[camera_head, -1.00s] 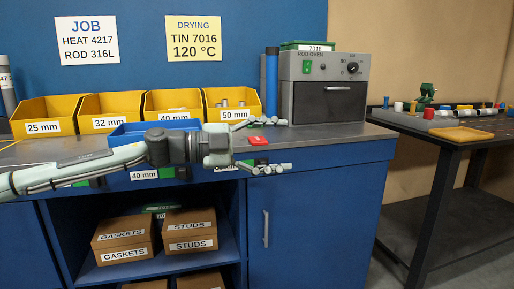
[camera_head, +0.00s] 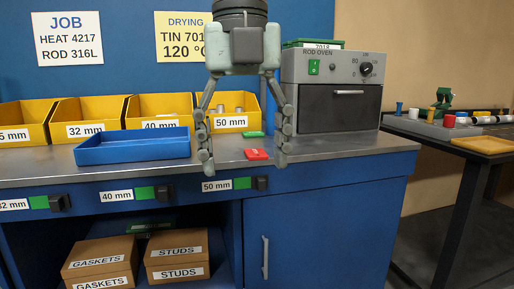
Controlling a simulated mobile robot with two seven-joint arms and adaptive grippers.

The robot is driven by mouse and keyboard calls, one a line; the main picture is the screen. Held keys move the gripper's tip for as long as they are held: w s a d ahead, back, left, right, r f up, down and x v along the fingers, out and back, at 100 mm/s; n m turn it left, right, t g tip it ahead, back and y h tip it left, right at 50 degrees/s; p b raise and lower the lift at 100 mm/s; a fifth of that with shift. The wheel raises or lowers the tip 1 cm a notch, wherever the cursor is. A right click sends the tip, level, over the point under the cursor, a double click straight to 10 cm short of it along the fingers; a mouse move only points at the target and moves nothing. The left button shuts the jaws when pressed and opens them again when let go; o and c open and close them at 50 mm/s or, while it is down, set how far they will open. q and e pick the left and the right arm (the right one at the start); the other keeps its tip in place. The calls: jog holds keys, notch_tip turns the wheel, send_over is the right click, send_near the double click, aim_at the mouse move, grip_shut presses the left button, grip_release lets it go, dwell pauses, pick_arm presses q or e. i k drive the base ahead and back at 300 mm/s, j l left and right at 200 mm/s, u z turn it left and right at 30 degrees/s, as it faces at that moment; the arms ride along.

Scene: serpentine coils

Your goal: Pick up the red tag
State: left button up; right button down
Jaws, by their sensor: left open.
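The red tag (camera_head: 256,154) lies flat on the grey bench top near its front edge, in front of the yellow bins. My left gripper (camera_head: 243,164) hangs from the top of the view, pointing down, with its fingers spread wide and nothing between them. In the picture the red tag shows between the two fingers, nearer the right one. I cannot tell the exact height of the fingertips above the bench. My right gripper is not in view.
A blue tray (camera_head: 133,150) stands left of the gripper. Yellow bins (camera_head: 86,119) line the back. A green tag (camera_head: 250,134) lies behind the red one. The rod oven (camera_head: 335,92) stands at right. The bench (camera_head: 345,147) is clear in front of the oven.

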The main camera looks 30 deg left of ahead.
aim_at(254, 154)
jog(key=i+j, duration=0.8)
jog(key=i, duration=0.05)
